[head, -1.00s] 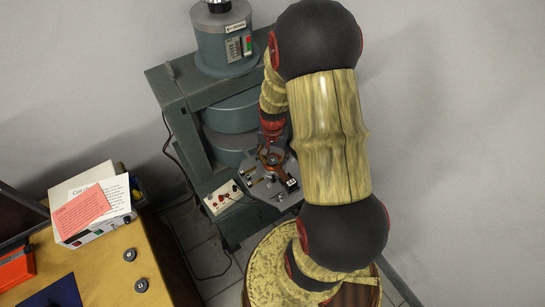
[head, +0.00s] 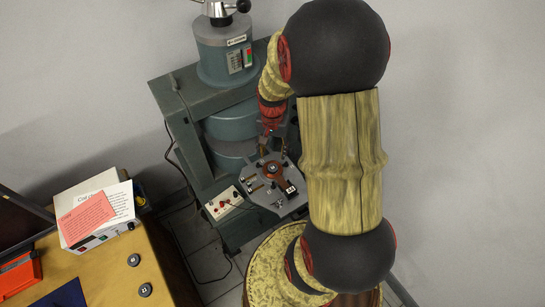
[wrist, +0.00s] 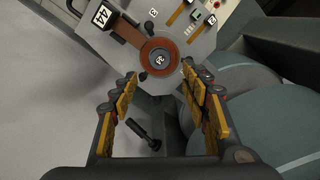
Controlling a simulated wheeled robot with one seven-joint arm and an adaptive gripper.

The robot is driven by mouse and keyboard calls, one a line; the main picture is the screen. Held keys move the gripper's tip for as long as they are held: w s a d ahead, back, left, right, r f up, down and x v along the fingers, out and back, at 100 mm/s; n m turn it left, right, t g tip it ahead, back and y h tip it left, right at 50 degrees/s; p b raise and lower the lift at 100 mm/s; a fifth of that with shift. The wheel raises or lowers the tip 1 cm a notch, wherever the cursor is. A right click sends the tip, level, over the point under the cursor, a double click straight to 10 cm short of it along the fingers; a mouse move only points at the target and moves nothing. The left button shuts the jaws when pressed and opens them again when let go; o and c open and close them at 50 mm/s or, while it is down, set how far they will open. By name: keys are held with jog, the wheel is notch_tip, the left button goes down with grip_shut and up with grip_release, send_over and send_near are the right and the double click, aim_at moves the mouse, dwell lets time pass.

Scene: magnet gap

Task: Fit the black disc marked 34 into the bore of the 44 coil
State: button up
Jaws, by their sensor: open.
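The coil marked 44 (wrist: 172,40) is a copper-coloured ring with a dark arm and a white label, on a grey plate; it also shows in the head view (head: 284,181). The black disc marked 34 (wrist: 159,59) lies in the middle of the ring, within the bore, label facing up. I cannot tell how deep it sits. My gripper (wrist: 163,110) is open and empty, its yellow-padded fingers wide apart and clear of the disc.
The green-grey magnet (head: 228,120) stands behind the plate, close to my gripper. A small control box (head: 223,203) is left of the plate. Two other black discs lie on the wooden desk, one nearer the back (head: 134,259) and one nearer the front (head: 145,289).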

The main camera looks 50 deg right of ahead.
jog(key=a+r+n+t, duration=0.1)
jog(key=a+r+n, duration=0.2)
jog(key=a+r, duration=0.45)
jog(key=a+r+n+t, duration=0.25)
jog(key=a+r, duration=0.25)
jog(key=r, duration=0.6)
jog(key=s+a+r+n+t, duration=0.2)
jog(key=s+a+r+n, duration=0.4)
jog(key=a, duration=0.4)
notch_tip(320, 180, up, 3)
jog(key=shift+s+f+n, duration=0.1)
jog(key=shift+s+n, duration=0.25)
jog(key=shift+s, duration=0.4)
